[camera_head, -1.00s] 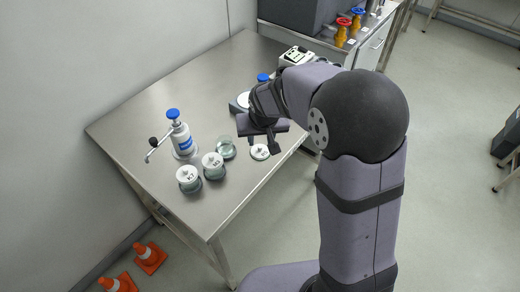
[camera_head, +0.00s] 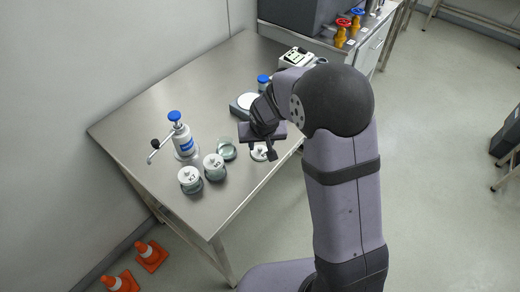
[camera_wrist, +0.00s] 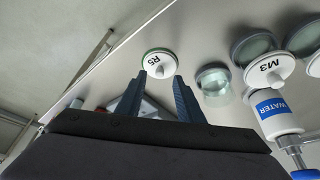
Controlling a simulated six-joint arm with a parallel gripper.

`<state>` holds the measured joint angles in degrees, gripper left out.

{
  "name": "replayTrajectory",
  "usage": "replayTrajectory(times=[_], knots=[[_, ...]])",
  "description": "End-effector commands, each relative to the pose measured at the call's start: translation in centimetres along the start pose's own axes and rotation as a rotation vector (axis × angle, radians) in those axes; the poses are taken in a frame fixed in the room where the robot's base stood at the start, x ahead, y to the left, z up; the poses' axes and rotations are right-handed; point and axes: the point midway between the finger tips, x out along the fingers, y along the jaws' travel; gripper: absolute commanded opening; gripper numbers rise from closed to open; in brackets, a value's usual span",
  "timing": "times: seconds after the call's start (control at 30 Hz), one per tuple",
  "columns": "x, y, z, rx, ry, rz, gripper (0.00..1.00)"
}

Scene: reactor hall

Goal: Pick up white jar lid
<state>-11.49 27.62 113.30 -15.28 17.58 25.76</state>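The white jar lid (camera_wrist: 158,62), round with a dark label that seems to read R5 and a green rim, lies flat on the steel table. In the head view the lid (camera_head: 258,155) is near the table's right edge, partly covered by my gripper (camera_head: 265,153). In the wrist view my gripper (camera_wrist: 158,82) is open and empty, its two dark fingers spread. The lid shows just beyond the fingertips, roughly centred between them; I cannot tell the height gap. An open glass jar (camera_head: 227,150) stands to the lid's left.
A scale-like device (camera_head: 246,104) is behind my gripper. The table's (camera_head: 170,110) far left is clear.

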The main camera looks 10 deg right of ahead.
Motion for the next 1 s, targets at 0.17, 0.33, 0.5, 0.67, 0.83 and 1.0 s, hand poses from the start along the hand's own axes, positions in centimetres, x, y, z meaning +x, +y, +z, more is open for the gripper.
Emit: replayTrajectory(times=[0.17, 0.33, 0.5, 0.67, 0.83, 1.0], knots=[[1.8, 0.1, 0.0, 0.000, -0.003, 0.001, 0.34], [2.8, 0.1, 0.0, 0.001, -0.001, 0.000, 0.34], [3.0, 0.1, 0.0, 0.000, 0.000, 0.000, 0.34], [3.0, 0.1, 0.0, 0.000, 0.000, 0.000, 0.24], [3.0, 0.1, 0.0, 0.000, 0.000, 0.000, 0.00], [3.0, 0.1, 0.0, 0.000, 0.000, 0.000, 0.00]])
